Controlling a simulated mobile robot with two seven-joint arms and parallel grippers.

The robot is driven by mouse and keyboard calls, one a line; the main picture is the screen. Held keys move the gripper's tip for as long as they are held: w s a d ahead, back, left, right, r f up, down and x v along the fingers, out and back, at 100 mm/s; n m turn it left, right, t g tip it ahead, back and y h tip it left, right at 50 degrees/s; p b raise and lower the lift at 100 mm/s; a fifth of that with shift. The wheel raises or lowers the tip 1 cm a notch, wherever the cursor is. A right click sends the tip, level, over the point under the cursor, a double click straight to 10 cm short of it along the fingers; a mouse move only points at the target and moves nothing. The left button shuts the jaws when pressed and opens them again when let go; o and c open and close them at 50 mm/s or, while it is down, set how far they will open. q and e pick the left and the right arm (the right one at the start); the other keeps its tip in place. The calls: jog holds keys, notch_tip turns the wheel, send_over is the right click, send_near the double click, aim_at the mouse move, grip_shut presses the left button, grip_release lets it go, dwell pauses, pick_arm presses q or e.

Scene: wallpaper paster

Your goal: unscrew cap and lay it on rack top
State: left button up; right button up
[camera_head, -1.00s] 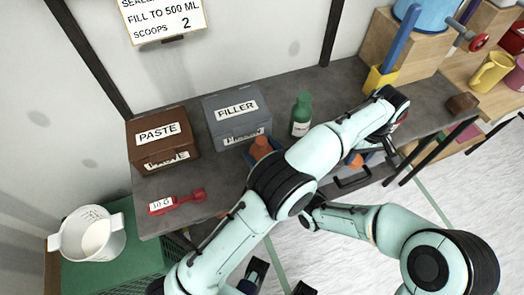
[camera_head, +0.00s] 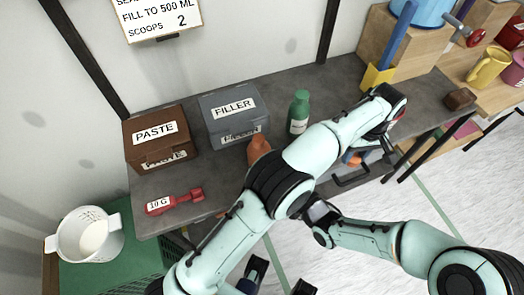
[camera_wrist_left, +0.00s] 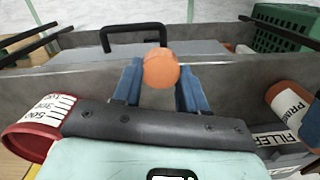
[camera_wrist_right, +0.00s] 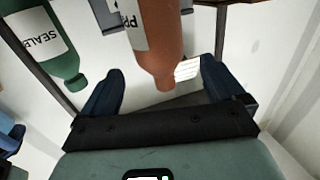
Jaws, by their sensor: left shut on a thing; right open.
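The small orange cap (camera_wrist_left: 161,69) is between the blue fingers of my left gripper (camera_wrist_left: 158,82), which is shut on it. In the head view, that gripper (camera_head: 364,153) is at the right part of the bench front, largely behind my arm. The orange primer bottle (camera_head: 258,149) stands on the grey rack top (camera_head: 225,172), partly hidden by my left arm; it also shows in the left wrist view (camera_wrist_left: 286,105), away from the cap. My right gripper (camera_wrist_right: 162,80) is open, with the bottle (camera_wrist_right: 160,45) ahead between its fingers; contact is not visible.
Behind are the brown paste box (camera_head: 160,137), grey filler box (camera_head: 235,115) and green bottle (camera_head: 299,112). A black handle (camera_head: 352,178) is near the front edge. Grey surface left of the scoop is clear.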

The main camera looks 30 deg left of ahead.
pick_arm(q)
jog(key=shift+f, duration=0.3)
pick_arm(e)
jog(key=v, duration=0.6)
jog(key=shift+d, duration=0.2)
jog(key=shift+s, duration=0.15)
